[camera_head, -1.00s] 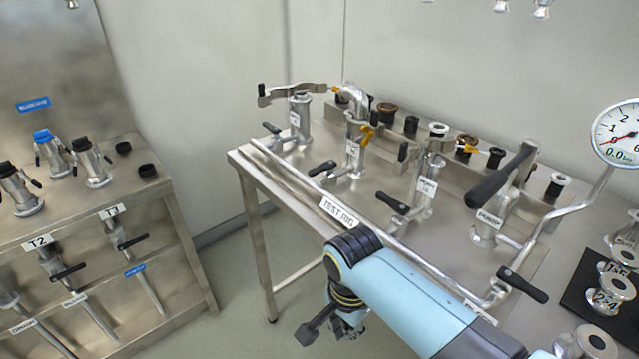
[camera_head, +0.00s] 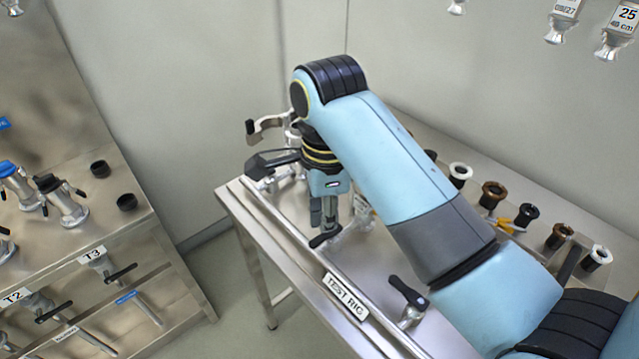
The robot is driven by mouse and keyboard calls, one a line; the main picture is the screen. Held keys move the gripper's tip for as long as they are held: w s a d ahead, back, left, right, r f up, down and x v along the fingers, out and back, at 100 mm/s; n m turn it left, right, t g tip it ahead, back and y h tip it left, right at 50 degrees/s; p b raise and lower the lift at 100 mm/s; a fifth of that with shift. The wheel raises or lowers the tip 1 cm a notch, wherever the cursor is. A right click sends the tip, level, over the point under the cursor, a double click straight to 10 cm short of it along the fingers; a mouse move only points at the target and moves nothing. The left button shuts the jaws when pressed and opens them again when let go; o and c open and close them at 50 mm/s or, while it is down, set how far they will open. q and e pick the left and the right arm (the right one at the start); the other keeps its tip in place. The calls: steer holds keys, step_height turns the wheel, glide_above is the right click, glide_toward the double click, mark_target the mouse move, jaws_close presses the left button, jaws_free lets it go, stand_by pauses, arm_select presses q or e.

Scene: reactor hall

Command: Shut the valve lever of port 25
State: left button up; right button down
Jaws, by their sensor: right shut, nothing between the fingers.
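The tag marked 25 (camera_head: 627,14) is at the top right edge, with a silver fitting (camera_head: 612,45) below it; no lever of port 25 can be made out there. My right gripper (camera_head: 328,222) points down over the left part of the test rig bench, far from that tag. It is shut and empty, close to a black lever (camera_head: 325,239); I cannot tell whether they touch. My right arm hides much of the bench. My left gripper is not in view.
The steel bench with the TEST RIG label (camera_head: 346,296) carries another black lever (camera_head: 408,291) and several capped ports at the back. A steel cabinet (camera_head: 130,255) with fittings stands at left. A floor gap separates them.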

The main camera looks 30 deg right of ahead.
steer(key=shift+s+a+f, duration=0.1)
steer(key=shift+s+f, duration=0.1)
steer(key=shift+f, duration=0.35)
steer(key=shift+s+a+f, duration=0.1)
steer(key=shift+s+f, duration=0.1)
steer(key=shift+f, duration=0.3)
step_height(320, 180, down, 3)
steer(key=shift+w, duration=0.1)
steer(key=shift+f, duration=0.85)
steer(key=shift+s+d, duration=0.15)
steer(key=shift+s, duration=0.05)
steer(key=shift+s+d, duration=0.2)
steer(key=shift+s, duration=0.1)
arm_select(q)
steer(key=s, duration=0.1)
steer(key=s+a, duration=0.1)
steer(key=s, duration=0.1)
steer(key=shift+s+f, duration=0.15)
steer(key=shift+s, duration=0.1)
arm_select(e)
step_height(320, 180, up, 7)
